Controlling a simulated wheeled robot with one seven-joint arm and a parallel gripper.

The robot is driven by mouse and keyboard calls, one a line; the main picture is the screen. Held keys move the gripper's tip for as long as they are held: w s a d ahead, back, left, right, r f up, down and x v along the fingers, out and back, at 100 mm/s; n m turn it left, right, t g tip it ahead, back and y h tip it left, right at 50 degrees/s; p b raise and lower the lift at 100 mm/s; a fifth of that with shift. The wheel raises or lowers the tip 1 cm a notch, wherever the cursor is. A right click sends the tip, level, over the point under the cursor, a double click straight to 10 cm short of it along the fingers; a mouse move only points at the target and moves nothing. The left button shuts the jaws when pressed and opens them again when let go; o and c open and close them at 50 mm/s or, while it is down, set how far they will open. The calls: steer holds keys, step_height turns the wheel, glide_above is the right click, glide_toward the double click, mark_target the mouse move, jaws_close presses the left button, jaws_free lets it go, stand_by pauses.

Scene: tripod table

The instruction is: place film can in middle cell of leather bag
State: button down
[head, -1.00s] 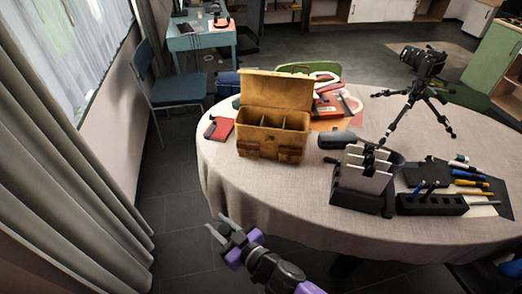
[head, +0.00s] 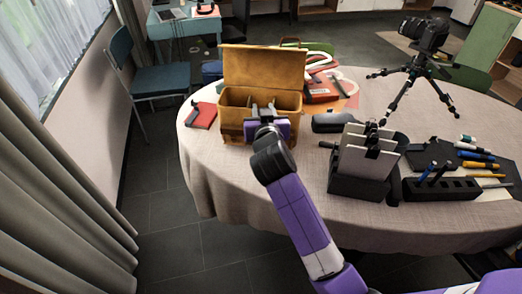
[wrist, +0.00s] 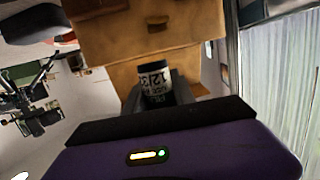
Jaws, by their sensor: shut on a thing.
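The tan leather bag (head: 232,122) stands on the round table with its lid raised and its divided compartments open to the top. My gripper (head: 263,106) is over the bag's front edge, near the middle of its opening. In the wrist view, my gripper is shut on the film can (wrist: 155,84), a dark can with a pale printed label. The bag (wrist: 140,35) fills the upper middle of that view, beyond the can. In the head view the can is hidden by my gripper, and my wrist covers part of the bag's front. I cannot tell whether the can is inside a cell.
A red notebook (head: 202,116) lies left of the bag. A black holder with upright cards (head: 365,160) stands to the right, near a pen block (head: 440,189). A camera on a tripod (head: 425,38) stands at the back right. The cloth-covered table (head: 205,170) is clear at front left.

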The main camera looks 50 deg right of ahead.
step_height(320, 180, down, 17)
steer(key=b, duration=0.3)
steer(key=shift+a+f, duration=0.1)
steer(key=shift+f, duration=0.05)
steer(key=shift+f, duration=0.15)
steer(key=c, duration=1)
jaws_free()
steer(key=shift+c, duration=0.2)
